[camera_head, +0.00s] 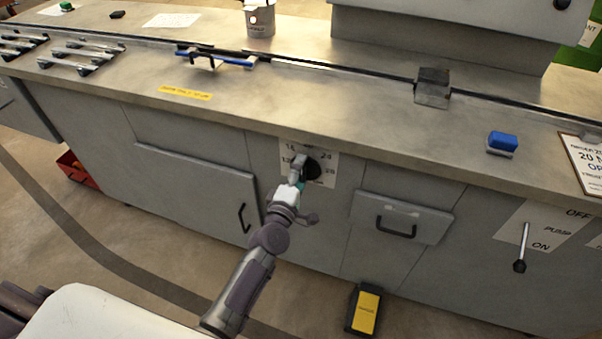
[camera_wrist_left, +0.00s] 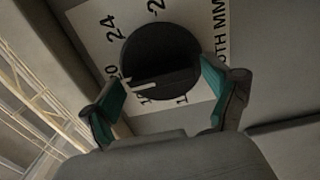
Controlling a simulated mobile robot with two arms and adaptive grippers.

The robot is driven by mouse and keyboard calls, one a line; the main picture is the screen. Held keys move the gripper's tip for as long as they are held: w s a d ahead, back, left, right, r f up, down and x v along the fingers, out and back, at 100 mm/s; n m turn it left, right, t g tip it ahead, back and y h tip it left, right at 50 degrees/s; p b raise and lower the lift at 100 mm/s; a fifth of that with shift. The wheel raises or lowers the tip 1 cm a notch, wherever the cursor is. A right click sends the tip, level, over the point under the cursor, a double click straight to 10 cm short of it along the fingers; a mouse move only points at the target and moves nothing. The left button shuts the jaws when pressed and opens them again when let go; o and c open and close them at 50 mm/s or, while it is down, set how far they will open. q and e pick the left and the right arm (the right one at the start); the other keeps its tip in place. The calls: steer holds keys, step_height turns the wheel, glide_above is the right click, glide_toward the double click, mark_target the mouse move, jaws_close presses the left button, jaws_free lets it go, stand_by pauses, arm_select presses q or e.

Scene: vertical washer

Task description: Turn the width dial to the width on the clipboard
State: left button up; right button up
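The width dial (camera_head: 313,170) is a round black knob on a white number plate (camera_head: 330,173) on the cabinet front. The dial also shows in the left wrist view (camera_wrist_left: 160,58), with a pale line across its lower part. The numbers 24 and 20 show beside it; others are partly hidden. My left gripper (camera_head: 297,180) is at the dial. In the left wrist view its green-padded fingers (camera_wrist_left: 163,85) are spread either side of the dial's near part; contact is unclear. My right gripper is not in view.
A drawer (camera_head: 402,216) with a black handle is right of the dial, and a door (camera_head: 195,185) is left. A pump lever (camera_head: 523,245) is further right. A blue block (camera_head: 502,142) sits on the worktop. A yellow-black box (camera_head: 365,309) stands on the floor.

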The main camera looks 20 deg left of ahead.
arm_select(q)
steer(key=shift+s+f, duration=0.1)
steer(key=shift+s, duration=0.2)
steer(key=s, duration=1.1)
steer(key=shift+s+a, duration=0.2)
steer(key=shift+s, duration=0.1)
